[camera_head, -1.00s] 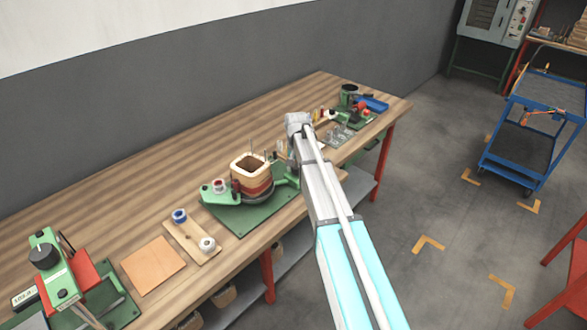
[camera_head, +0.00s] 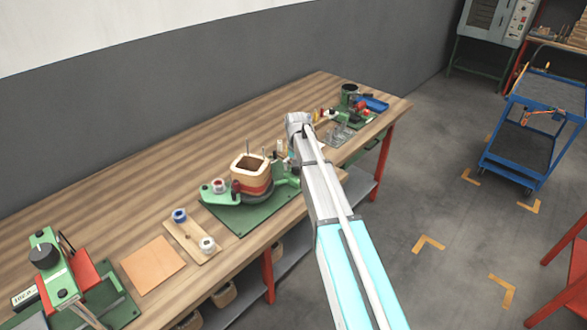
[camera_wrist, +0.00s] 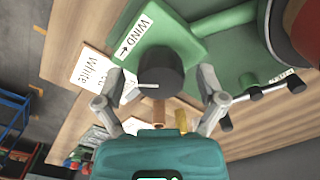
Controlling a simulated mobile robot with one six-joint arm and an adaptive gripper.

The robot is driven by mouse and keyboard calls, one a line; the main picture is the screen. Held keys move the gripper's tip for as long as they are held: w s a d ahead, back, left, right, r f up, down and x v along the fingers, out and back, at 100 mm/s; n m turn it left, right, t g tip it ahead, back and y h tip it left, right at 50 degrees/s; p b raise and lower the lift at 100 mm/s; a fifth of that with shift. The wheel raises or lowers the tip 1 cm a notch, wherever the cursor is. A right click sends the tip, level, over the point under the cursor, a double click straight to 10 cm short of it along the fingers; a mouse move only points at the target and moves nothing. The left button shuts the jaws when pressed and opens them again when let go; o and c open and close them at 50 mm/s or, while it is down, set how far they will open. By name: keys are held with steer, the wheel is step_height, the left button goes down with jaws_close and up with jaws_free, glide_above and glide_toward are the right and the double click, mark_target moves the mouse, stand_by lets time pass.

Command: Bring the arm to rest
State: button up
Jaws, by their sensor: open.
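My arm reaches over the wooden workbench (camera_head: 110,220) in the head view, its far end beside the green coil-winding fixture (camera_head: 240,215). In the wrist view my gripper (camera_wrist: 162,92) has its two fingers spread apart with nothing between them. A black knob (camera_wrist: 161,72) on the green fixture shows beyond the fingertips; I cannot tell how far off it is. A coil (camera_head: 250,170) with a pale top sits on the fixture. The fingers are hidden by the arm in the head view.
A spool board (camera_head: 190,240), an orange-brown sheet (camera_head: 153,265) and a green-and-red device (camera_head: 65,275) lie along the bench to the left. A small green fixture and blue tray (camera_head: 374,104) stand at the far end. A blue cart (camera_head: 510,165) stands on the floor at right.

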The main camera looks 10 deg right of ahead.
steer(key=shift+s, duration=0.15)
steer(key=s+a+r+n+p, duration=0.1)
steer(key=s+n, duration=0.1)
steer(key=s, duration=2.6)
steer(key=shift+s+r+p, duration=0.3)
steer(key=shift+r+p, duration=0.05)
steer(key=shift+r, duration=0.05)
